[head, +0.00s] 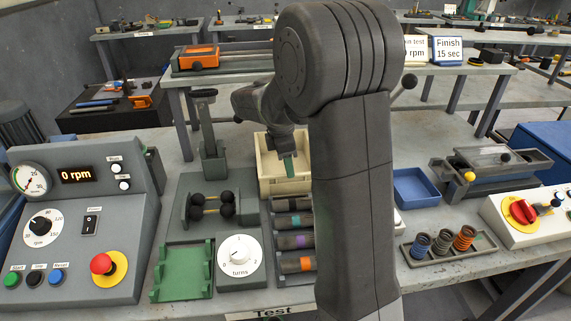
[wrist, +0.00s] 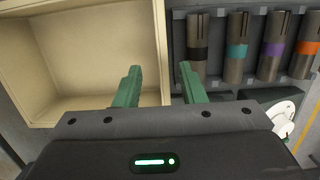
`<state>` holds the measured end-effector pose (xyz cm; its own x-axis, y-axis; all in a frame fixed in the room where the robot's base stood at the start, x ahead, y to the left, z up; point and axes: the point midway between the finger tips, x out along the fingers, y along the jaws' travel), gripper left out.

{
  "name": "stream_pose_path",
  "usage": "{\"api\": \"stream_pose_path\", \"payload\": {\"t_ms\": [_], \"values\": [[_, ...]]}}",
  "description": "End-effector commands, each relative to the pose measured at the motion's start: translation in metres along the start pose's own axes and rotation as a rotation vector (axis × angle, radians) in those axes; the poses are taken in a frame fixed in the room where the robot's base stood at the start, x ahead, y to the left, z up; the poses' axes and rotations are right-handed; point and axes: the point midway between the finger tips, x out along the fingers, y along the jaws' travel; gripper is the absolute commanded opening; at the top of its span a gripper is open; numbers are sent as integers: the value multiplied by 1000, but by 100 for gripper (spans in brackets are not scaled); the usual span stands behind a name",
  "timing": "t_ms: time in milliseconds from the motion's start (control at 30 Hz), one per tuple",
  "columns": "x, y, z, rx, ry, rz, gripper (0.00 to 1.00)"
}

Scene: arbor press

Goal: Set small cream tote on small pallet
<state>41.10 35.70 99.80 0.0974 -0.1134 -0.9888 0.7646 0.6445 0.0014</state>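The small cream tote (head: 264,172) is an open, empty box on the table behind the banded-cylinder rack, partly hidden by my arm in the head view. In the wrist view the tote (wrist: 100,100) fills the left side. My gripper (wrist: 159,70) is open, its two green fingers apart, one on each side of the tote's right wall in the picture; I cannot tell whether they touch it. In the head view my gripper (head: 288,165) is over the tote. A low green plate with raised corner tabs (head: 182,272), which looks like the small pallet, lies empty at front left.
A grey rack (head: 279,205) of cylinders with coloured bands stands in front of the tote. The press (head: 210,145) rises left of it. A turns dial (head: 240,255) sits beside the green plate. A blue tray (head: 416,188) is to the right.

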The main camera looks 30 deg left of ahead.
Motion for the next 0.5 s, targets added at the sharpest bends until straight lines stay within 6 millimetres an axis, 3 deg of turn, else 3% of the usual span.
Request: {"api": "stream_pose_path", "payload": {"t_ms": [300,500], "values": [[44,-4,1,1,-1,-5,37],[50,-4,1,1,0,-2,37]]}}
